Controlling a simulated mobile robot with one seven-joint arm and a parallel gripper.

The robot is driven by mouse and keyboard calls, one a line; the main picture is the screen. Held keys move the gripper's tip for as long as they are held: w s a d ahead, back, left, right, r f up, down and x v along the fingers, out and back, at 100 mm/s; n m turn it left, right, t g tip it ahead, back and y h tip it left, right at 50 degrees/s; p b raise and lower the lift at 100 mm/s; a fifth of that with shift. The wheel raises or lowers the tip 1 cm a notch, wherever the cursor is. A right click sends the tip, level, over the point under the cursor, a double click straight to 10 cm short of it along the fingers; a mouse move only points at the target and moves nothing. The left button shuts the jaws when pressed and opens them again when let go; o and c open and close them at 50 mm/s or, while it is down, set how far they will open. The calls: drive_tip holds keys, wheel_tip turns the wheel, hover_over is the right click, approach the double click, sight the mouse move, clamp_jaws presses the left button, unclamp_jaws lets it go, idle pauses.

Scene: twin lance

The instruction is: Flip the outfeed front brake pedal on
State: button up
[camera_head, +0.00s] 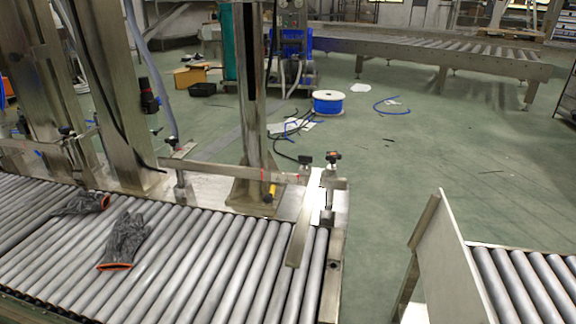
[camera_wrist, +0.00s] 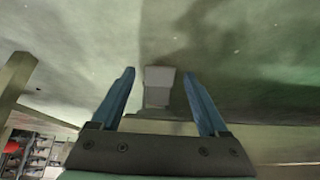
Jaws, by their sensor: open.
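My gripper (camera_wrist: 158,74) shows in the wrist view with two blue fingers spread apart and nothing held. A small light grey block (camera_wrist: 158,88), narrower at its lower part, shows between the fingers. It looks like a pedal, but I cannot tell for sure that it is the outfeed front brake pedal. There is a gap on each side of it, and I cannot tell how far it lies beyond the fingertips. In the head view neither my gripper nor a clear pedal shows.
In the head view a roller conveyor (camera_head: 190,265) with grey gloves (camera_head: 124,240) fills the lower left. Another conveyor with a pale side plate (camera_head: 452,262) stands at lower right. Open green floor (camera_head: 420,150) lies between and behind, with a blue cable spool (camera_head: 328,102).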

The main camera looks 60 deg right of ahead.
drive_tip(key=p+v, duration=0.8)
drive_tip(key=v, duration=0.5)
drive_tip(key=shift+p, duration=0.3)
